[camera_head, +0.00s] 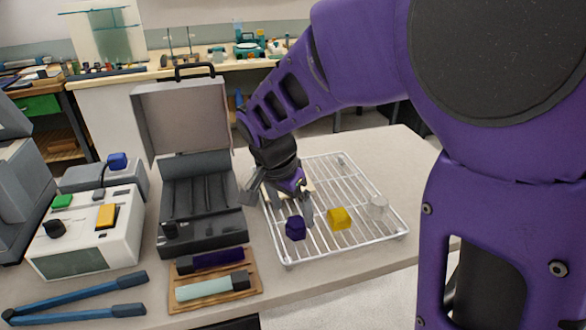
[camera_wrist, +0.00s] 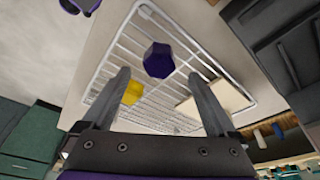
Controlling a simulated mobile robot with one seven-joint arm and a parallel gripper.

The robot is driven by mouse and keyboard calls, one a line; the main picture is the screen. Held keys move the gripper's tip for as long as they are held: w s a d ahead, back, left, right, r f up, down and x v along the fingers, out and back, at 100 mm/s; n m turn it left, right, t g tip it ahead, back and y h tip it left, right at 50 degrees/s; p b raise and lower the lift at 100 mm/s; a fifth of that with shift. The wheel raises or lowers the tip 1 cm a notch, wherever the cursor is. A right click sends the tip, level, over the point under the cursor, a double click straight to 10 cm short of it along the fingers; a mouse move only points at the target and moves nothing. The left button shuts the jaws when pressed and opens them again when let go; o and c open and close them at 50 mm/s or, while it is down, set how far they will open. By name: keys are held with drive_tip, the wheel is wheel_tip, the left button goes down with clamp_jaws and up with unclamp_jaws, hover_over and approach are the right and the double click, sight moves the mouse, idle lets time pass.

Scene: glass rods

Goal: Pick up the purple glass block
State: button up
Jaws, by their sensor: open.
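The purple glass block (camera_head: 295,228) sits on the front left part of a white wire rack (camera_head: 284,262). In the wrist view the purple block (camera_wrist: 159,60) lies ahead of my fingertips, in line with the gap between them. My gripper (camera_head: 279,204) points down over the left side of the rack, just behind the block. In the wrist view my gripper (camera_wrist: 159,75) has its two fingers wide apart with nothing held. I cannot tell the exact height of the fingertips above the rack.
An open grey case (camera_head: 200,240) stands left. A wooden tray (camera_head: 258,281) holds two rods in front.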

sight(296, 221)
drive_tip(key=shift+b+x, duration=0.5)
drive_tip(key=shift+x, duration=2.25)
drive_tip(key=shift+d, duration=0.1)
drive_tip(key=shift+c, duration=0.3)
clamp_jaws()
